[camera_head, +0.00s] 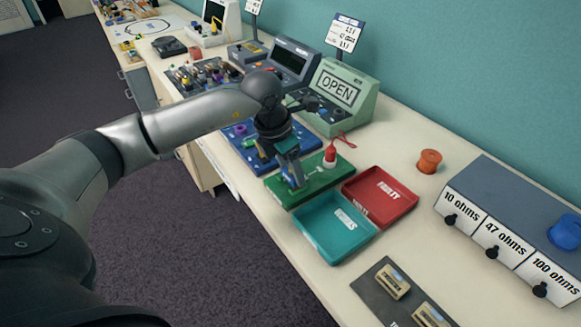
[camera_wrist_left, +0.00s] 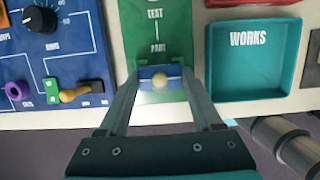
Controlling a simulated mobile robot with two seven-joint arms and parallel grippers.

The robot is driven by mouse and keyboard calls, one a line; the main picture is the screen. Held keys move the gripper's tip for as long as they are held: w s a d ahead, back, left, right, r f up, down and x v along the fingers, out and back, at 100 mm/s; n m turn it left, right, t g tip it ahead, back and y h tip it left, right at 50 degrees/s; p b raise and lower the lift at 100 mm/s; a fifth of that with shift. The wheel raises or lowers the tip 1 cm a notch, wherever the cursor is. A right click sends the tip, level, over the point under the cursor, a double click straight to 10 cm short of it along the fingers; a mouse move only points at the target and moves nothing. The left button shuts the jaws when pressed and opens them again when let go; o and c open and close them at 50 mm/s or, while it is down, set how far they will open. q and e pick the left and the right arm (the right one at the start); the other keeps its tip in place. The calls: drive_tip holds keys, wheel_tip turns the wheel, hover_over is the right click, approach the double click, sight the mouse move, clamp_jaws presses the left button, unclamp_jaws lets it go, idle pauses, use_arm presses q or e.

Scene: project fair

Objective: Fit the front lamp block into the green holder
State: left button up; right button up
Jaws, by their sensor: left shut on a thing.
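My left gripper (camera_head: 294,180) points down at the near-left part of the green holder (camera_head: 322,182), a flat green board on the table. In the left wrist view its two fingers (camera_wrist_left: 160,82) are shut on the lamp block (camera_wrist_left: 146,73), a small blue block with a pale round bulb. The block is over the green holder (camera_wrist_left: 172,30), just below the printed word PART. I cannot tell whether it touches the board or sits in it. In the head view the fingers mostly hide the block. My right gripper is not in view.
A teal WORKS tray (camera_head: 319,248) and a red FAULTY tray (camera_head: 357,206) stand beside the holder. A blue panel (camera_wrist_left: 60,60) lies on its other side. A red lamp-like part (camera_head: 330,153) stands at the holder's far end. A dark mat (camera_head: 372,297) carries two beige blocks.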

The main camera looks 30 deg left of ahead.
use_arm(q)
drive_tip(key=shift+f+b, duration=0.35)
drive_tip(key=shift+f, duration=0.15)
drive_tip(key=o, duration=1.2)
drive_tip(key=shift+o, duration=1.1)
drive_tip(key=shift+r, duration=0.15)
drive_tip(key=shift+r+p, duration=2.95)
drive_tip(key=shift+r, duration=0.95)
